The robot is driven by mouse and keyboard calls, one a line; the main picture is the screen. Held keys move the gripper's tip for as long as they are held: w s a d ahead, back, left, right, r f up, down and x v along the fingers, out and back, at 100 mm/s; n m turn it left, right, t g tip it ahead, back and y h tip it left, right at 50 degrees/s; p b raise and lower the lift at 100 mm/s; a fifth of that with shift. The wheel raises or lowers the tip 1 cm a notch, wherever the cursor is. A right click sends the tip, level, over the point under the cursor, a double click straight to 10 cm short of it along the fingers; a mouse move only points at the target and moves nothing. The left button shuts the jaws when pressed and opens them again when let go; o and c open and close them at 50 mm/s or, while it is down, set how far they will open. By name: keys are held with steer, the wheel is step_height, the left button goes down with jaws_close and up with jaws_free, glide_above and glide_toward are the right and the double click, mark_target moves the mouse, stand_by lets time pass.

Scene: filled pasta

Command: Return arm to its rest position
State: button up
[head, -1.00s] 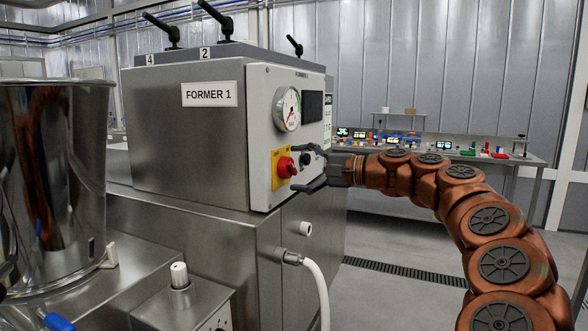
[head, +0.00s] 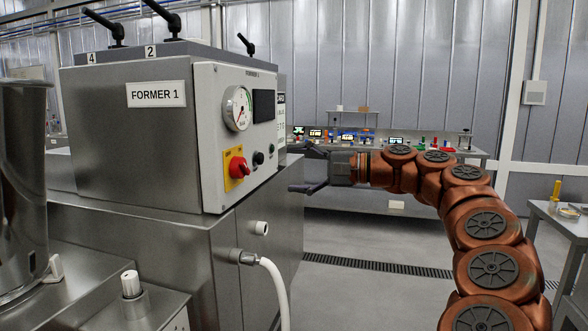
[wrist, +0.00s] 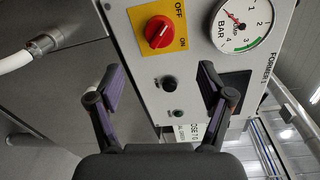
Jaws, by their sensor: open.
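My gripper (head: 308,170) is at the end of my copper-coloured arm, to the right of the FORMER 1 machine (head: 140,150). Its two fingers are apart with nothing between them. In the wrist view my gripper (wrist: 160,88) shows both dark fingers spread in front of the machine's control panel. The panel carries a red rotary switch (head: 238,167) on a yellow plate and a pressure gauge (head: 237,108). In the wrist view the red switch (wrist: 159,32) lies beyond the fingertips, near the OFF and ON marks, and the gauge (wrist: 240,25) is beside it. My arm is stretched out and bent.
A white hose (head: 275,285) comes out of the machine's lower front. A steel vessel (head: 22,180) stands at the left. A long bench (head: 400,205) with small items stands at the back, and a side table (head: 565,222) at the right. The floor between is clear.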

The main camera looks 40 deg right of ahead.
stand_by(0.3)
steer(key=w+a+n+g+y+p, duration=0.2)
steer(key=a+n+g, duration=0.3)
steer(key=a, duration=1.1)
steer(key=s+a+f+n+g+h+p, duration=0.1)
steer(key=s+a+f+n+g, duration=0.2)
steer(key=a, duration=0.5)
steer(key=s+a+f+n+g+h+p, duration=0.1)
steer(key=s+a+f+g+p, duration=0.2)
steer(key=a, duration=0.5)
steer(key=s+a+f+n+g+h+p, duration=0.1)
steer(key=s+f+n+g+h, duration=0.15)
steer(key=s+f, duration=0.55)
steer(key=s+a+f+n+g+h+p, duration=0.1)
steer(key=s+a+f+n+g+h, duration=0.1)
steer(key=s+f+h, duration=0.4)
steer(key=s+d+f+g+p, duration=0.1)
steer(key=s+d+f, duration=0.3)
steer(key=s, duration=0.5)
steer(key=shift+d+f, duration=0.4)
steer(key=shift+f, duration=0.55)
